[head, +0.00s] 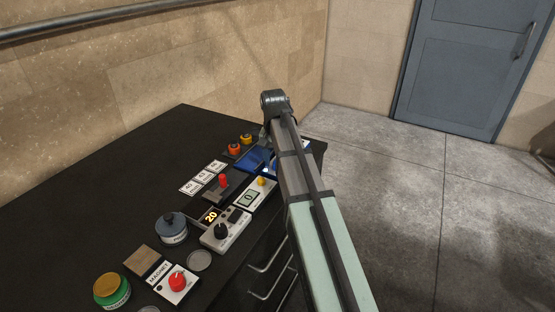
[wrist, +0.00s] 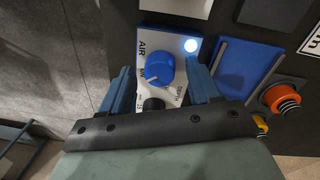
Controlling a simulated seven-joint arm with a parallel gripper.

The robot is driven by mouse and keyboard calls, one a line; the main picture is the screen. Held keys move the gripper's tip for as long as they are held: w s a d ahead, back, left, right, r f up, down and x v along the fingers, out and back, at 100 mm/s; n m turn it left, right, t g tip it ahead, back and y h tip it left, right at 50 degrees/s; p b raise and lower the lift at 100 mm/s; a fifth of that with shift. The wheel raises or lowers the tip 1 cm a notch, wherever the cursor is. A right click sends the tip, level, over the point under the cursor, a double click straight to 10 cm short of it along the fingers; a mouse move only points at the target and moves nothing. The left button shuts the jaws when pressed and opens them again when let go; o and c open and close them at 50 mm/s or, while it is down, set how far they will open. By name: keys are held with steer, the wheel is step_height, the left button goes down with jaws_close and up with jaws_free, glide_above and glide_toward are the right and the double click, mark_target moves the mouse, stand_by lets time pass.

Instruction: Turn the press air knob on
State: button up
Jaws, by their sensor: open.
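In the wrist view a round blue knob (wrist: 158,70) sits on a white panel (wrist: 165,44) marked AIR. A white pointer mark shows on the knob's lower left. A bright white lamp (wrist: 190,45) is at the panel's upper right corner. My gripper (wrist: 162,76) is open, with one blue finger on each side of the knob. I cannot tell whether either finger touches it. A smaller black knob (wrist: 153,104) is below the blue one, partly hidden by the gripper. In the head view my arm hides the knob and most of the gripper.
A blue plate (wrist: 241,68) and an orange button (wrist: 281,98) are right of the panel. In the head view the black bench (head: 130,185) also bears a red-knobbed magnet box (head: 177,283), a grey control box (head: 226,231) and a green jar (head: 112,290). Open floor lies right.

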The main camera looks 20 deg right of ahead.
mark_target(275, 161)
step_height(275, 161, up, 14)
steer(key=shift+w+a+f, duration=0.15)
steer(key=shift+w+a, duration=0.05)
steer(key=shift+a, duration=0.15)
stand_by(0.4)
